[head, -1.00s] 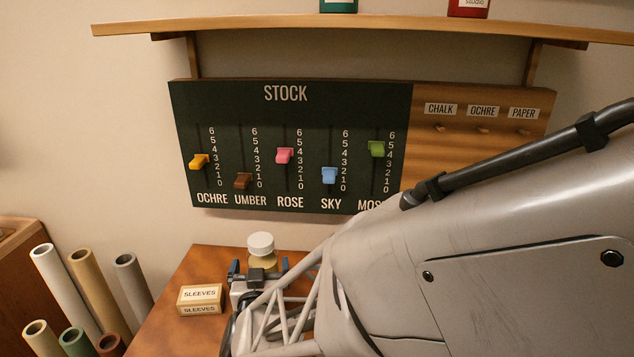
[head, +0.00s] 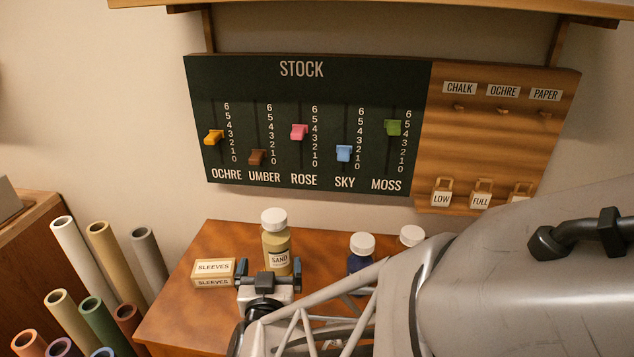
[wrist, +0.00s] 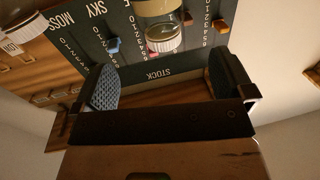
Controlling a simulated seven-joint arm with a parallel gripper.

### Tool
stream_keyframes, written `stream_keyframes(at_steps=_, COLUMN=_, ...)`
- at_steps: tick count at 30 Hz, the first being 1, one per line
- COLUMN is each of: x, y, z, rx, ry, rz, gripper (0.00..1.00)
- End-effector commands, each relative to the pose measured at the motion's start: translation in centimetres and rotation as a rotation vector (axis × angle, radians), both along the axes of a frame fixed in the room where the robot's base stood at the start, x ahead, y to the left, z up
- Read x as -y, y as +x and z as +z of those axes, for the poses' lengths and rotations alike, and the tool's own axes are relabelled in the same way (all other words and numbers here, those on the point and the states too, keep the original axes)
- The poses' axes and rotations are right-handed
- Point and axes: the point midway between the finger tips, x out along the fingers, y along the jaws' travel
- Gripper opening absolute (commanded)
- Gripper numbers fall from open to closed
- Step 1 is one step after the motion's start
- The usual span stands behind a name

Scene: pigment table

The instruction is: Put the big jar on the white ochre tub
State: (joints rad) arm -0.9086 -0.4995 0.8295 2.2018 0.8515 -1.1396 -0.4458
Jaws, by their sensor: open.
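A tall jar (head: 277,248) with sand-coloured contents, a white lid and a label reading "SAND" stands upright on the table. It is the tallest jar in view, but I cannot tell for sure that it is the big jar. My gripper (head: 268,279) is open in front of its lower part, hiding its base. In the wrist view, which is upside down, my gripper (wrist: 163,86) has its fingers wide apart with nothing between them. The jar (wrist: 160,10) shows beyond them, lid downward in the picture. I cannot make out a white ochre tub.
A blue jar (head: 359,263) and another white-lidded container (head: 411,235) stand to the right, partly hidden by my arm. A "SLEEVES" box (head: 213,272) sits left of the gripper. The STOCK board (head: 300,90) is on the wall behind. Paper rolls (head: 103,248) stand left of the table (head: 190,325).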

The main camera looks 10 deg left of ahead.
Motion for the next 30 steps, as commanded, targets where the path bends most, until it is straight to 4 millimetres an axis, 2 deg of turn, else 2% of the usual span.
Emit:
stream_keyframes(at_steps=19, x=0.2, y=0.3, z=0.2, rx=-0.013, ry=0.004, rz=0.007, gripper=1.00)
stream_keyframes(at_steps=25, x=1.0, y=1.4, z=1.0, rx=-0.072, ry=0.017, rz=0.037, gripper=1.00)
stream_keyframes(at_steps=30, x=2.5, y=2.8, z=2.1, rx=-0.160, ry=0.032, rz=0.081, gripper=1.00)
